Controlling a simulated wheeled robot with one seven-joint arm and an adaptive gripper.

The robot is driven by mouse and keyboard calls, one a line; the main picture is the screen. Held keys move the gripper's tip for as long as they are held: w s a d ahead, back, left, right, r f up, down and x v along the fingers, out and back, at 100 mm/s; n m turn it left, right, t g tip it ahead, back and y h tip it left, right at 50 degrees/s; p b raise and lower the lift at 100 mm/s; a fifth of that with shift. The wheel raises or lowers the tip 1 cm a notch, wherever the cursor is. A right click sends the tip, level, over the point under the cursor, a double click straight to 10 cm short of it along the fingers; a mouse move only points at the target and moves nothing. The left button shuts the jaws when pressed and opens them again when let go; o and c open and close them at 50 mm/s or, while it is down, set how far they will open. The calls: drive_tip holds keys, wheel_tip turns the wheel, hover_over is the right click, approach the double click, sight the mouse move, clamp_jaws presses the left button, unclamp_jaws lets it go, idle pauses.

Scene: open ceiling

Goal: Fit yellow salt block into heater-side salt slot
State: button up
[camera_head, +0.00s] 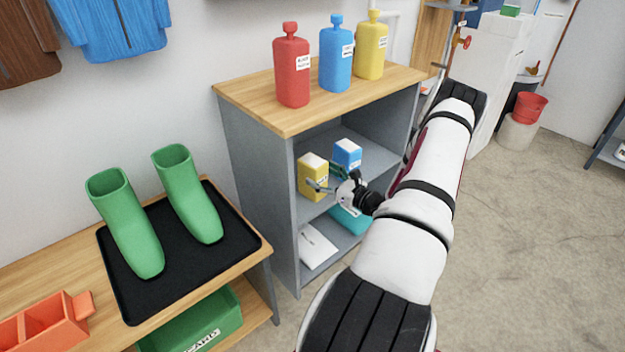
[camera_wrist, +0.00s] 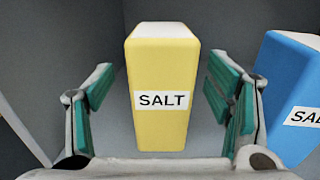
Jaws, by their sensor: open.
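The yellow salt block (camera_head: 313,177) stands upright on the middle shelf of the grey cabinet. It has a pale top and a SALT label, and the wrist view shows it (camera_wrist: 161,88) centred between my fingers. My gripper (camera_head: 328,179) is open at the shelf, its green-padded fingers (camera_wrist: 163,98) on either side of the block with visible gaps. A blue salt block (camera_head: 346,154) stands to the right on the same shelf; it also shows close to the right finger in the wrist view (camera_wrist: 292,95). The heater-side salt slot cannot be made out.
The cabinet (camera_head: 258,175) has side walls and a wooden top with red (camera_head: 292,65), blue (camera_head: 336,54) and yellow (camera_head: 371,46) bottles. Teal and white items lie on its lower shelf. Green boots (camera_head: 125,223) stand on a black tray at left. The floor at right is open.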

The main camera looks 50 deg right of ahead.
drive_tip(key=w, duration=0.1)
drive_tip(key=w+b, duration=0.1)
drive_tip(key=w, duration=0.2)
drive_tip(key=shift+w+d+b, duration=0.3)
drive_tip(key=shift+d, duration=0.1)
drive_tip(key=shift+c, duration=0.5)
clamp_jaws()
drive_tip(key=shift+r, duration=0.15)
